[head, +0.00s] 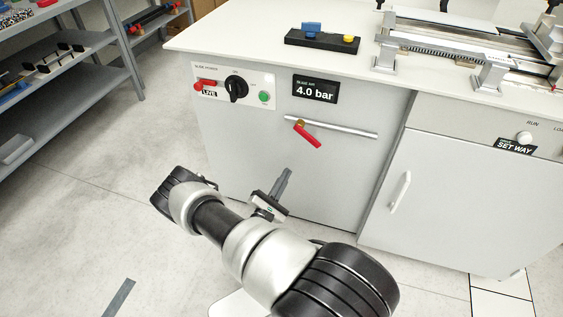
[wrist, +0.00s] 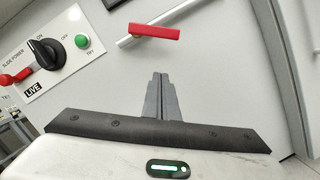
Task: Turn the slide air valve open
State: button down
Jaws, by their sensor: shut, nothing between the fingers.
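The slide air valve is on a thin grey pipe (head: 345,129) across the cabinet front. Its red lever (head: 307,134) slants down and right from a small brass-coloured body (head: 299,123), at an angle to the pipe. In the wrist view the red lever (wrist: 155,32) lies nearly level, beyond my fingertips, and the pipe (wrist: 165,20) slants up to the right. My gripper (head: 287,171) is below and left of the lever in the head view, apart from it. In the wrist view its fingers (wrist: 160,76) are together, with nothing between them.
Above the valve is a display (head: 315,89) reading 4.0 bar. Left of it, a slide power panel has a black knob (head: 236,88), a green button (head: 264,97) and a red handle (head: 205,84) by a LIVE label. A white cabinet handle (head: 400,190) is on the right.

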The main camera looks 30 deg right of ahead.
aim_at(308, 134)
jog(key=w+d+r+b, duration=0.1)
jog(key=w+d+r, duration=0.2)
jog(key=d, duration=0.6)
jog(key=shift+d+r, duration=0.3)
jog(key=shift+r, duration=0.75)
jog(key=shift+s+a, duration=0.1)
